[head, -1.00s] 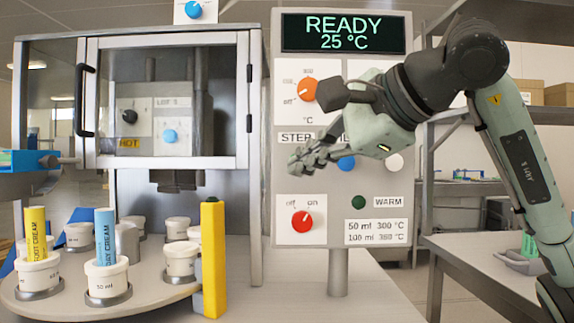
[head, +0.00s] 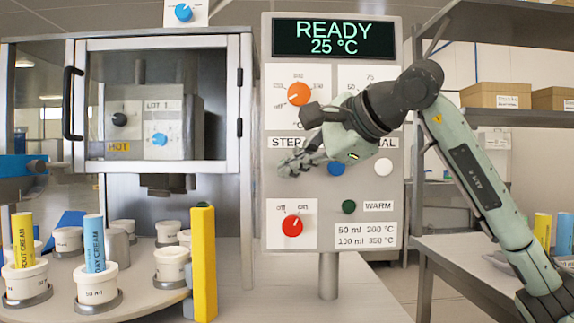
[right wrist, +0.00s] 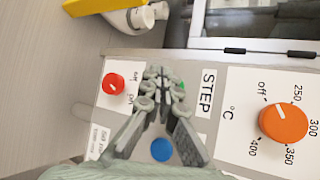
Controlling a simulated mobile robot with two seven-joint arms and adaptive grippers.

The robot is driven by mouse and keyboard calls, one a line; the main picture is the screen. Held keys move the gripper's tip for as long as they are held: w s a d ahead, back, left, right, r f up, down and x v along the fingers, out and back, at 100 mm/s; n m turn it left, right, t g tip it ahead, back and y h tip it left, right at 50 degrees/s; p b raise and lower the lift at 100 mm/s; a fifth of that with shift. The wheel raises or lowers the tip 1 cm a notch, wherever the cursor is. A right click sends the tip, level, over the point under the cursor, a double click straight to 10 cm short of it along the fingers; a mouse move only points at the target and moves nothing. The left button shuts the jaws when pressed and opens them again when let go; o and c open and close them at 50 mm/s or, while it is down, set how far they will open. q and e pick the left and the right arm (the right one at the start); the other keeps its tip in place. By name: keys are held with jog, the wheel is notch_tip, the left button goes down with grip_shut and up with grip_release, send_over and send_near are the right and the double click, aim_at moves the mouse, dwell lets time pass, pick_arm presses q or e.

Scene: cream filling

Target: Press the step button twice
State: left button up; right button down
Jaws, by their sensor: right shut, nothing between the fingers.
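The control panel (head: 384,262) stands upright in the middle of the head view, its display (head: 333,39) reading READY 25 °C. The STEP label (head: 285,142) shows on its left side, and also in the right wrist view (right wrist: 206,92). My right gripper (head: 287,168) is shut and empty, its fingertips just below that label. In the right wrist view my right gripper (right wrist: 160,75) covers most of the spot beside the label. A small green bit (right wrist: 181,86), perhaps the step button, shows at its edge. I cannot tell whether the fingers touch it. My left gripper is out of view.
Near the fingers are a red off/on knob (head: 292,226), an orange temperature knob (head: 299,93), a blue button (head: 336,168) and a green WARM light (head: 349,207). A turntable with cream jars (head: 97,284) and a yellow post (head: 204,262) stand to the left. Shelves are at right.

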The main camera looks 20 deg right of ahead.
jog(key=shift+w+d, duration=0.15)
jog(key=shift+w, duration=0.4)
jog(key=shift+w, duration=0.1)
dwell(1.0)
jog(key=shift+w+d, duration=0.15)
jog(key=shift+w, duration=0.15)
jog(key=shift+w+d+p, duration=0.15)
jog(key=shift+w+p, duration=0.3)
jog(key=shift+w, duration=0.15)
dwell(0.7)
jog(key=shift+s, duration=0.1)
jog(key=shift+s+a, duration=0.25)
jog(key=shift+s, duration=0.65)
jog(key=shift+s+b, duration=0.1)
jog(key=shift+b, duration=0.2)
jog(key=s, duration=0.2)
jog(key=s+a, duration=0.1)
jog(key=s, duration=0.1)
jog(key=shift+s+a+b, duration=0.2)
jog(key=shift+s+b, duration=0.1)
jog(key=shift+b, duration=0.05)
